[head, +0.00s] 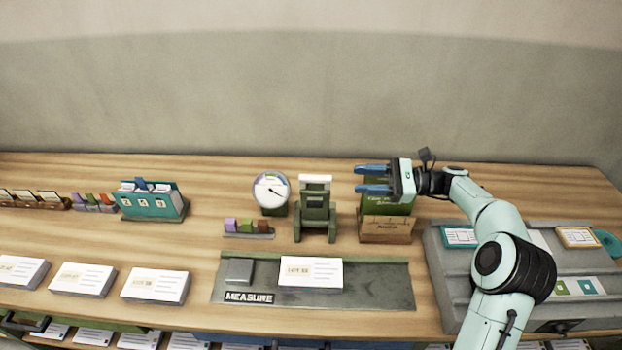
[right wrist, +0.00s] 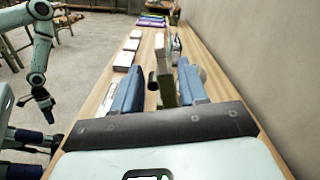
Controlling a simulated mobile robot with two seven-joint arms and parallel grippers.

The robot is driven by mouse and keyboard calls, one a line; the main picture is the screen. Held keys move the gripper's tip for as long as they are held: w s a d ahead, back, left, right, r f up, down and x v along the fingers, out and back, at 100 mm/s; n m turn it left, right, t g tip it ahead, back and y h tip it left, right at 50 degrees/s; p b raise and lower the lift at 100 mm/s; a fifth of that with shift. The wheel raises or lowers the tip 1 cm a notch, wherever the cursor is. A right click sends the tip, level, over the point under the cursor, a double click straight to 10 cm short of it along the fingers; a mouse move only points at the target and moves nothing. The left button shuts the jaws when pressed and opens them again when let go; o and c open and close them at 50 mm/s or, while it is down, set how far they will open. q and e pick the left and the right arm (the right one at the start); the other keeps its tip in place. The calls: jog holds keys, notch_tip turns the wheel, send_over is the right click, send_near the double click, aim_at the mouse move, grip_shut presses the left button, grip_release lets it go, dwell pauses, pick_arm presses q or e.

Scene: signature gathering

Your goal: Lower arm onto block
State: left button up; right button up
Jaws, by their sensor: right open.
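A white, paper-wrapped block (head: 311,272) lies on the dark grey MEASURE board (head: 370,288). Behind it stands a green press-like device (head: 315,212) with a pale top; a movable arm on it is hard to make out. A round dial gauge (head: 270,190) stands to its left. My right gripper (head: 357,179) is open and points left, at the right of the device and above the green box. In the right wrist view its blue fingers (right wrist: 158,88) are apart, with a green upright (right wrist: 165,72) seen between and beyond them.
A green box with a cardboard front (head: 386,229) stands below my right gripper. A grey console (head: 437,270) lies under my right arm. Several white paper stacks (head: 155,287) and a teal card holder (head: 150,205) are at the left. The wall is close behind the table.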

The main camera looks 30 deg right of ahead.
aim_at(312, 177)
jog(key=x, duration=1.2)
jog(key=shift+w+a, duration=0.1)
jog(key=shift+a, duration=0.3)
jog(key=shift+c, duration=0.3)
grip_shut()
